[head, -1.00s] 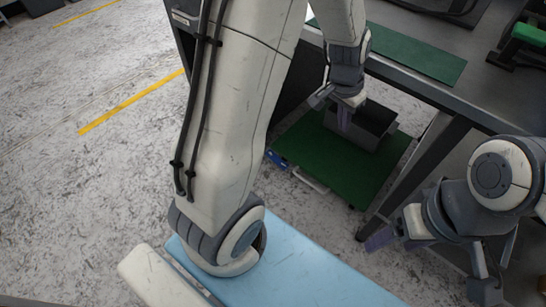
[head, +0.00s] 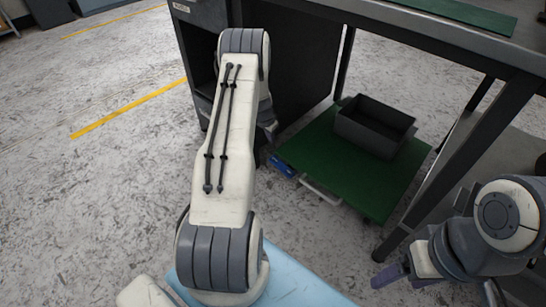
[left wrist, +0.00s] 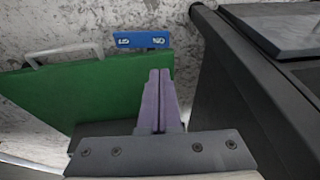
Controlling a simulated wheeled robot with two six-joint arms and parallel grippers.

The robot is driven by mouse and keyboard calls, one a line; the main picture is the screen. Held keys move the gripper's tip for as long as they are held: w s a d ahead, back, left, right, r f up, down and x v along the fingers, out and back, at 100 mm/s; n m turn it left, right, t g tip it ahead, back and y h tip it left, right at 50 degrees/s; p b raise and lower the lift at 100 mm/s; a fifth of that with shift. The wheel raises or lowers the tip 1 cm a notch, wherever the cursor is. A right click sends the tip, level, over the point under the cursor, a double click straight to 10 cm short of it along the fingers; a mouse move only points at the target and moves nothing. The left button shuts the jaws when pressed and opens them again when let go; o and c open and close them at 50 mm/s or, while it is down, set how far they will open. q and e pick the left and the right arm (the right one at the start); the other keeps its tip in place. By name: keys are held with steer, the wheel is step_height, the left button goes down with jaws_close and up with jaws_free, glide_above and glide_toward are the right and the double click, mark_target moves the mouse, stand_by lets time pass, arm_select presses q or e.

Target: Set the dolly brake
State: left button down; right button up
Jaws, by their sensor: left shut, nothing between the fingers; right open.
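The dolly is a low green platform (head: 330,165) on the floor, partly under the workbench, with a pale handle (head: 320,192) along its near edge. A blue brake pedal (head: 282,166) sticks out at its left corner. In the left wrist view the blue pedal (left wrist: 142,40), bearing white icons, lies beyond my left fingertips. The green deck (left wrist: 100,92) is to the left of and behind the fingers. My left gripper (left wrist: 160,73) is shut and empty; my forearm mostly hides it in the head view. No contact with the pedal is visible. My right gripper (head: 437,286) is open at lower right.
A dark open bin (head: 375,125) sits on the dolly. The workbench (head: 440,45) and its dark cabinet (head: 300,65) stand close behind and beside it; a bench leg (head: 440,175) is to the right. The floor at left (head: 90,200) is clear.

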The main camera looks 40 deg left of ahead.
arm_select(q)
steer(key=shift+f, duration=0.1)
steer(key=b, duration=0.7)
glide_toward(275, 159)
steer(key=x, duration=0.5)
steer(key=shift+w, duration=0.15)
steer(key=shift+a+f+b, duration=0.2)
steer(key=shift+f+b, duration=0.25)
steer(key=shift+f, duration=0.25)
steer(key=shift+w, duration=0.1)
